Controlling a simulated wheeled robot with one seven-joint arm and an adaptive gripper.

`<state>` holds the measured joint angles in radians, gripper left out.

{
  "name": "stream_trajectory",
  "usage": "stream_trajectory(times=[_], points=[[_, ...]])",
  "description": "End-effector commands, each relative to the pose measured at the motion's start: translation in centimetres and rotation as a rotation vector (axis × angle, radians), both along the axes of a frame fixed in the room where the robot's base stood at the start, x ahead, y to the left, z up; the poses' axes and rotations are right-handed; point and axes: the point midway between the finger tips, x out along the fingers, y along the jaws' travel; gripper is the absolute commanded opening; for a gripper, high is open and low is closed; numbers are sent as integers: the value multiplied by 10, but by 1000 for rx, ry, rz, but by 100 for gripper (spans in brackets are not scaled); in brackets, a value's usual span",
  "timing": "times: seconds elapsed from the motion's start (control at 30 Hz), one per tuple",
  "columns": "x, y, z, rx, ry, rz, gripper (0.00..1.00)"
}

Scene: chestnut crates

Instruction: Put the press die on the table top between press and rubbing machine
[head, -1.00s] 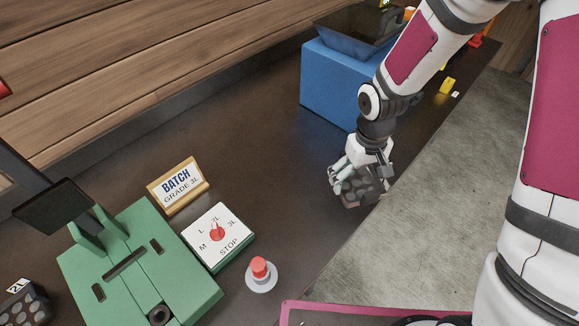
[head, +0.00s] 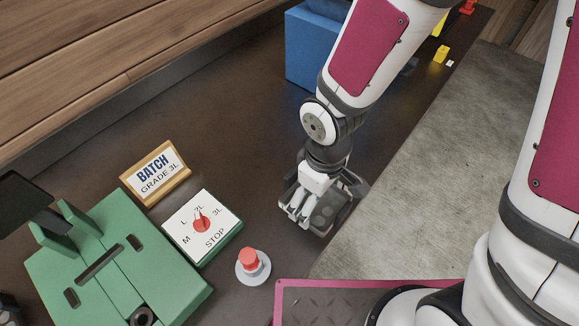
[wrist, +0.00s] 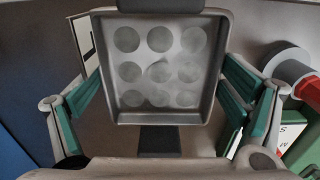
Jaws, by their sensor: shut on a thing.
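The press die is a grey square block (head: 327,214) with round hollows on its face. My gripper (head: 318,208) is shut on it, over the dark table top (head: 245,125) near its front edge. In the wrist view the die (wrist: 160,112) fills the middle, its several hollows facing the camera, with teal-padded fingers at both sides. I cannot tell whether the die touches the table. The green machine (head: 150,268) stands at the left and the blue machine (head: 310,55) at the back. The die is between them, right of the dial box.
A white-topped dial box (head: 220,236), a red button (head: 250,260) on a round base and a BATCH sign (head: 157,172) stand by the green machine. A small yellow block (head: 441,54) lies far right. Bare table lies behind the gripper; concrete floor (head: 420,190) is beyond the table edge.

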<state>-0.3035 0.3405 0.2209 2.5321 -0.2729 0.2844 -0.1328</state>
Motion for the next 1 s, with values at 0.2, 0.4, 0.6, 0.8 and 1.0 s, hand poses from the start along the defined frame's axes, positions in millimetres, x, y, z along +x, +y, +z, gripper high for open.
stream_trajectory(times=[0.2,0.4,0.6,0.8,1.0], points=[[10,5,-4,2,-3,0,50],[25,17,-3,3,2,2,50],[58,37,-7,2,3,2,50],[86,53,-10,2,2,2,50],[97,59,-10,1,2,1,50]])
